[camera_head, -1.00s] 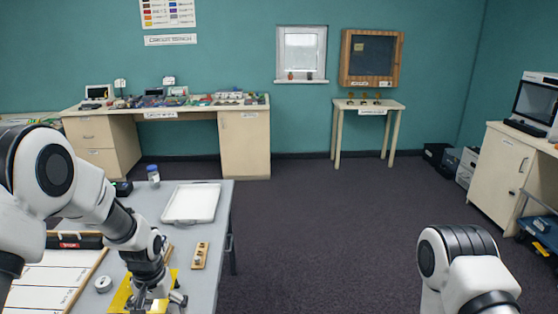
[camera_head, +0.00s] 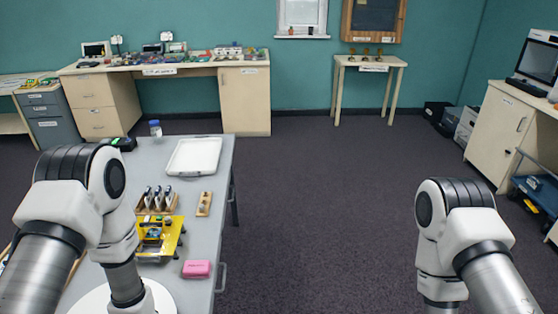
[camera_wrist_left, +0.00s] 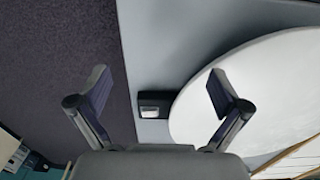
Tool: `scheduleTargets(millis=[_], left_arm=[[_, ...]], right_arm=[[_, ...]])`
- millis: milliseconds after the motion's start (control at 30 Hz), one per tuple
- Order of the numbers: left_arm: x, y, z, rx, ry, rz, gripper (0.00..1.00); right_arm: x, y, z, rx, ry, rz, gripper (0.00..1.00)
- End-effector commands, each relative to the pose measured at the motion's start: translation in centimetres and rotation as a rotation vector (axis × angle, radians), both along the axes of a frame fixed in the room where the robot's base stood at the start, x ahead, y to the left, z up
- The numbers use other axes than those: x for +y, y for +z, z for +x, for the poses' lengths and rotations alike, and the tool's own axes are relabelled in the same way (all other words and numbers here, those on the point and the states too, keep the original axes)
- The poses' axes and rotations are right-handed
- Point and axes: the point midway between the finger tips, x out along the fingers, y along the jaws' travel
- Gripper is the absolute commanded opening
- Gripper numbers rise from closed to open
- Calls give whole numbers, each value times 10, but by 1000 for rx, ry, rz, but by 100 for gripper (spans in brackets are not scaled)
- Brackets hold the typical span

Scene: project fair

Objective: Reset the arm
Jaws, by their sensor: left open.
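My left arm (camera_head: 100,215) comes in from the left in the head view, folded with its forearm pointing down over the near end of the grey table. The left gripper itself is out of that view. In the left wrist view my left gripper (camera_wrist_left: 157,100) is open, with its two fingers wide apart and nothing between them. Below it show the grey table edge, the dark floor and a round white disc (camera_wrist_left: 270,95). My right arm (camera_head: 450,240) hangs folded at the right over the floor; its gripper is out of view.
The grey table holds a yellow fixture (camera_head: 160,240), a pink block (camera_head: 197,269), a wooden rack (camera_head: 155,203), a white tray (camera_head: 194,156) and a small wooden board (camera_head: 204,204). A dark box (camera_wrist_left: 155,104) lies near the table edge. The floor in the middle is clear.

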Motion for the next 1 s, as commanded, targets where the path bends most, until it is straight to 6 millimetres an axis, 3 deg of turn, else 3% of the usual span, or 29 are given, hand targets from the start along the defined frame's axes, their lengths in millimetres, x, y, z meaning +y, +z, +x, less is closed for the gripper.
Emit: scheduleTargets(millis=[33, 233, 300, 533, 633, 1000], left_arm=[[-1, -8, -27, 14, -1, 1, 100], [-1, -16, -121, 15, -5, 18, 100], [-1, -52, -114, -2, -6, 19, 100], [-1, -111, -113, -2, -5, 19, 100], [-1, -120, -113, -2, -5, 19, 100], [-1, -116, -112, -3, -5, 19, 100]], right_arm=[[0, 0, 0, 0, 0, 0, 40], [0, 0, 0, -1, 0, 0, 40], [0, -36, 1, -3, 0, 0, 40], [0, -95, 0, 0, 0, 0, 40], [0, -105, 0, 0, 0, 0, 40], [0, -100, 1, -1, 0, 0, 40]])
